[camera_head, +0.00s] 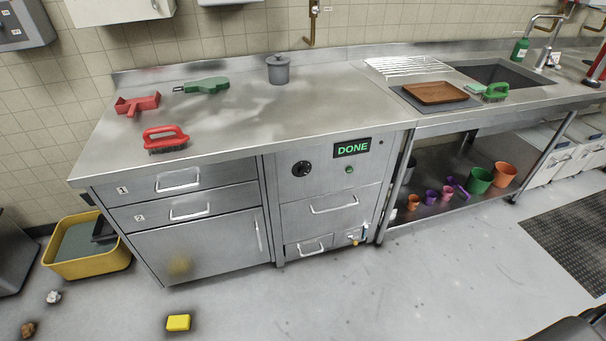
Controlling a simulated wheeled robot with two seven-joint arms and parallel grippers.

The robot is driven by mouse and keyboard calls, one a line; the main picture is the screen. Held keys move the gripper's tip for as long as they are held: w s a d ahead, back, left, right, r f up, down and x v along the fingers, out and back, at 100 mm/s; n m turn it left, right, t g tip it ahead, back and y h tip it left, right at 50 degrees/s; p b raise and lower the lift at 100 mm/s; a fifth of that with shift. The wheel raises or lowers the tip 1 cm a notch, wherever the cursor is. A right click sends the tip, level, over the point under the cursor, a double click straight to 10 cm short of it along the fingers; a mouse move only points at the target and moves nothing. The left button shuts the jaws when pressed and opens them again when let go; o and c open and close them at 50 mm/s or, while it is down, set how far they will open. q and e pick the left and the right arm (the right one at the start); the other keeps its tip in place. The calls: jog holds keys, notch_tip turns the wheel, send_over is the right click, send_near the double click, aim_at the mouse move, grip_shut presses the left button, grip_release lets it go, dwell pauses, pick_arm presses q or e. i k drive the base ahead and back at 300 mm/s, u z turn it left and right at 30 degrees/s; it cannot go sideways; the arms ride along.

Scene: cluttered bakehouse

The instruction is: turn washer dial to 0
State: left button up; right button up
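The washer (329,188) is a steel front panel built in under the counter, right of the numbered drawers. Its round black dial (301,169) sits at the upper left of the panel. The dial's setting and any numbers are too small to read. A black display (352,149) at the upper right reads DONE in green. A small green button or lamp (349,170) is below the display. Neither of my grippers is in view, and nothing covers the dial.
The counter (235,120) above holds a red brush (165,139), a red scoop (137,104), a green brush (203,86) and a grey pot (278,69). A yellow tub (88,266) and a yellow sponge (178,323) are on the floor. The floor before the washer is clear.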

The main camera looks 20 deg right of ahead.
aim_at(302, 170)
jog(key=k, duration=1.2)
jog(key=z, duration=0.9)
jog(key=i, duration=0.75)
jog(key=z, duration=0.55)
jog(key=i, duration=0.75)
jog(key=u, duration=0.2)
